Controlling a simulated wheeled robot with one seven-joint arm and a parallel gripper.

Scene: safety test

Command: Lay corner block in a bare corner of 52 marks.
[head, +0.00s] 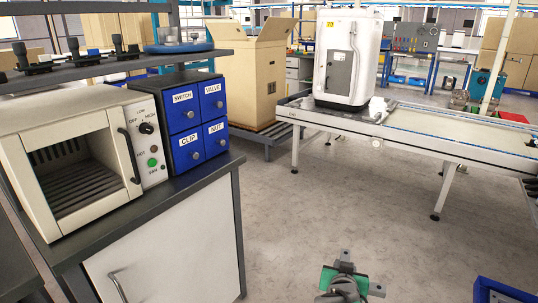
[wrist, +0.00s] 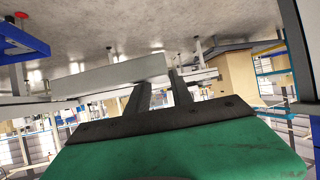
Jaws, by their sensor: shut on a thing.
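My gripper (head: 345,258) is low in the head view, over the open floor, with its green body partly hidden by my arm. In the wrist view my gripper (wrist: 157,88) shows two dark fingers closed on a pale grey block (wrist: 108,77), which reaches out to the left of the fingers. I take this to be the corner block; its far side is hidden. No thing marked 52 can be made out in either view. A white unit (head: 347,60) with a small yellow number label stands on the conveyor; its number is not clearly 52.
An open cardboard carton (head: 251,85) stands on a low stand. The conveyor (head: 440,146) runs along the right. At left are a bench with an oven (head: 80,160) and blue drawers (head: 184,153). A blue bin (head: 492,292) is at bottom right. Floor between is clear.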

